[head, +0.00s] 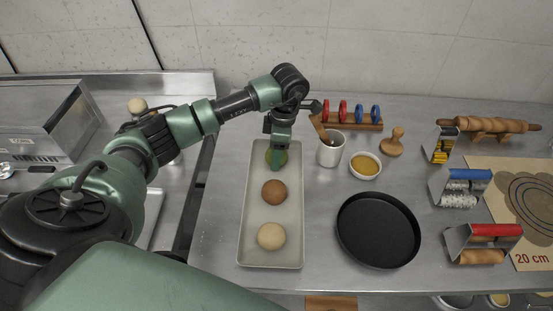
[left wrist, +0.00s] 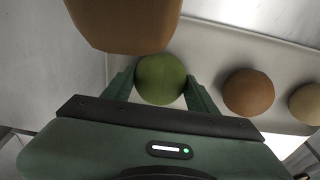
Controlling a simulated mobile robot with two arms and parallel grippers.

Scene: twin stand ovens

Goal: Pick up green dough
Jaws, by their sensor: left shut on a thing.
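The green dough (left wrist: 160,79) is a round ball at the far end of a pale rectangular tray (head: 246,220). In the head view the green dough (head: 283,159) is mostly hidden by my left gripper (head: 279,158), which reaches down over it. In the left wrist view my left gripper (left wrist: 161,90) has one finger on each side of the ball and is shut on it. I cannot tell whether the ball is clear of the tray. A brown dough ball (head: 274,192) and a cream dough ball (head: 271,237) lie in the same tray. My right gripper is not in view.
Right of the tray stand a white crock (head: 331,152) with a wooden tool, a bowl of yellow contents (head: 365,166) and a black round pan (head: 378,230). A rack of red and blue rings (head: 352,120) stands behind. Rollers and a mat (head: 520,200) lie far right.

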